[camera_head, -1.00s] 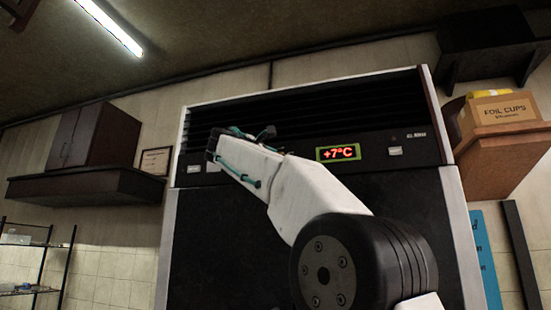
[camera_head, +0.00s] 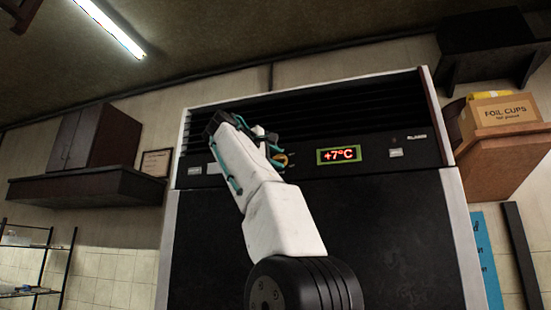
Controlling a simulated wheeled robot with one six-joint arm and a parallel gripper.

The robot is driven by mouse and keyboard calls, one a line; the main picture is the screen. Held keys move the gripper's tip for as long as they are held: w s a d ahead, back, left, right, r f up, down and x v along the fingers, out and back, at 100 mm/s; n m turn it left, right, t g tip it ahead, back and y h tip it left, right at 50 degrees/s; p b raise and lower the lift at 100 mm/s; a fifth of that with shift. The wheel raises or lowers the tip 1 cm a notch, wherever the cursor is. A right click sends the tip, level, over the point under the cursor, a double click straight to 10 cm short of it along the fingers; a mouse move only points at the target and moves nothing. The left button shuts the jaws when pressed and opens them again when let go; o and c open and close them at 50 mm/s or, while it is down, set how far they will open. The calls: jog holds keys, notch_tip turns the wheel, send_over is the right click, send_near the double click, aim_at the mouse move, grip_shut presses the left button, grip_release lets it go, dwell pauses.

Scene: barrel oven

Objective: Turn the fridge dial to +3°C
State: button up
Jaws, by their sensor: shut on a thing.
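The fridge (camera_head: 400,240) is a tall dark unit with a white frame and a slatted top grille. Its red display (camera_head: 339,155) in a yellow-green frame reads +7°C. The dial (camera_head: 281,160) is on the dark control strip left of the display; only a small yellowish part shows beside my arm. My gripper (camera_head: 270,143) is at the dial, mostly hidden by my white forearm and teal cables. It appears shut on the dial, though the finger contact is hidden.
Small pale panels (camera_head: 395,153) sit on the strip. A shelf with a foil cups box (camera_head: 504,110) stands out at right. A dark wall cabinet (camera_head: 95,140) and wire rack (camera_head: 25,265) are at left. The area before the fridge's lower door is clear except for my arm.

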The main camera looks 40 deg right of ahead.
jog(key=shift+f, duration=0.1)
dwell(0.3)
jog(key=o, duration=1)
jog(key=v, duration=0.7)
jog(key=shift+a, duration=0.4)
jog(key=shift+s, duration=0.1)
